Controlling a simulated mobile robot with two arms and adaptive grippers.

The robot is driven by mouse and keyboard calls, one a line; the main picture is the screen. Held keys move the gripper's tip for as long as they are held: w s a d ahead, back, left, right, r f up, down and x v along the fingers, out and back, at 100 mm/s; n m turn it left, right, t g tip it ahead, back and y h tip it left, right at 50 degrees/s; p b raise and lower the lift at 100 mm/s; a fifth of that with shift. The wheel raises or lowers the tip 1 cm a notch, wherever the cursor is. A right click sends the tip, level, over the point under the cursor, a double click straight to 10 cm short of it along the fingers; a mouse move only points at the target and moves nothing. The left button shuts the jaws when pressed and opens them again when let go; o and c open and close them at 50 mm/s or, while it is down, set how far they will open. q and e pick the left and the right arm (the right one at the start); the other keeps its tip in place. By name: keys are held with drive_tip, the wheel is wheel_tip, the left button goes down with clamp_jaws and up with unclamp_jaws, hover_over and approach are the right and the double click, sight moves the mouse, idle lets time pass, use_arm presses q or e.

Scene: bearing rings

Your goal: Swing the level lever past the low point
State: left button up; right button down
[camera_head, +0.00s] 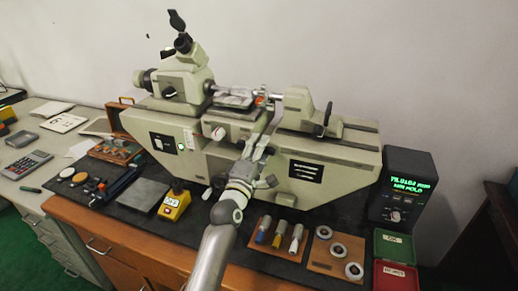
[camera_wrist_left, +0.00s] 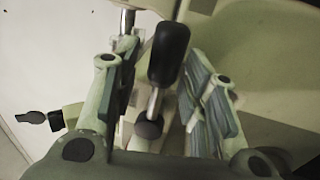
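The grey-green measuring machine (camera_head: 235,130) stands along the back of the bench. My left gripper (camera_head: 262,128) reaches up in front of its middle. In the left wrist view, a lever with a black grip (camera_wrist_left: 168,52) on a thin metal rod stands between the two fingers of my left gripper (camera_wrist_left: 160,95). The fingers are apart, with a gap visible to the left of the grip; contact on the right side is unclear. In the head view the lever is hidden by the gripper. My right gripper is not in view.
A display box (camera_head: 402,187) with green text stands at the right. Small tools (camera_head: 279,235), rings (camera_head: 340,250) and green and red boxes (camera_head: 393,246) lie in front. A yellow control box (camera_head: 174,205) stands left of my arm. A desk with a calculator (camera_head: 29,164) is at the left.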

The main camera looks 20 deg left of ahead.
use_arm(q)
clamp_jaws()
drive_tip(key=m, duration=0.1)
drive_tip(key=f+m+b, duration=0.1)
drive_tip(key=m, duration=0.1)
drive_tip(key=shift+a+f+h, duration=0.15)
drive_tip(key=shift+f+h, duration=0.1)
drive_tip(key=shift+h, duration=0.05)
drive_tip(key=m, duration=0.1)
drive_tip(key=m+h, duration=0.1)
drive_tip(key=shift+a+f+m+b, duration=0.15)
drive_tip(key=shift+f+m+b, duration=0.15)
drive_tip(key=shift+f+m, duration=0.1)
drive_tip(key=shift+o, duration=1)
unclamp_jaws()
